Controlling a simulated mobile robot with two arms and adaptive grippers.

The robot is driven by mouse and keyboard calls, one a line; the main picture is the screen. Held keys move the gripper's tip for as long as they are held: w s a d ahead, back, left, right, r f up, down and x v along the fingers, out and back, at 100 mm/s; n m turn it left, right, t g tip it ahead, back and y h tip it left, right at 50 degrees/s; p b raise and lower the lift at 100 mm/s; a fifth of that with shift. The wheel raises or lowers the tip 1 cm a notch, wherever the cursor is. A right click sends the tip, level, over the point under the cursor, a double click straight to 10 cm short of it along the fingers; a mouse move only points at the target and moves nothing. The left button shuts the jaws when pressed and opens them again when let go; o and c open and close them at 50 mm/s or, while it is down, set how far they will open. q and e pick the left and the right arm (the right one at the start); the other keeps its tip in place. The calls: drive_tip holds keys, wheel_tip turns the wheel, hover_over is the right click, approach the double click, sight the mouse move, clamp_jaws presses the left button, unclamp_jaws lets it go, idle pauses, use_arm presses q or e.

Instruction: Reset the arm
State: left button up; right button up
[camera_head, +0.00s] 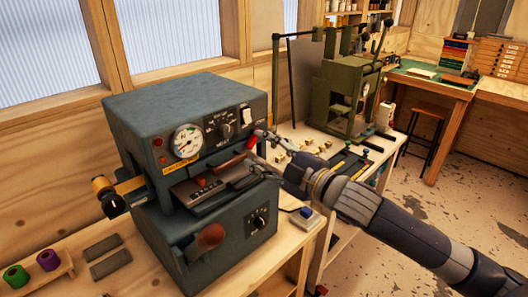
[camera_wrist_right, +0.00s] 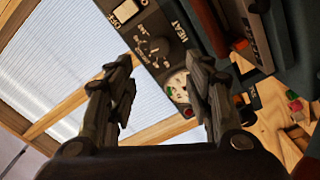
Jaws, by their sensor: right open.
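My right gripper (camera_head: 258,152) is at the right front side of a blue-grey machine (camera_head: 185,92), its arm coming in from the right. Its fingers are apart around the level of the machine's red-topped slot. In the right wrist view the open fingers (camera_wrist_right: 160,100) hold nothing, and the machine's dial and HEAT knob (camera_wrist_right: 158,48) show behind them. Whether a finger touches the machine is not clear. My left gripper is not in view.
A brown knob (camera_head: 210,236) sticks out in front. Green and purple rolls (camera_head: 48,260) lie at the lower left. A green press (camera_head: 345,90) stands behind to the right. Open floor (camera_head: 440,190) lies at the right.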

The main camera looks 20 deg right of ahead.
idle(0.3)
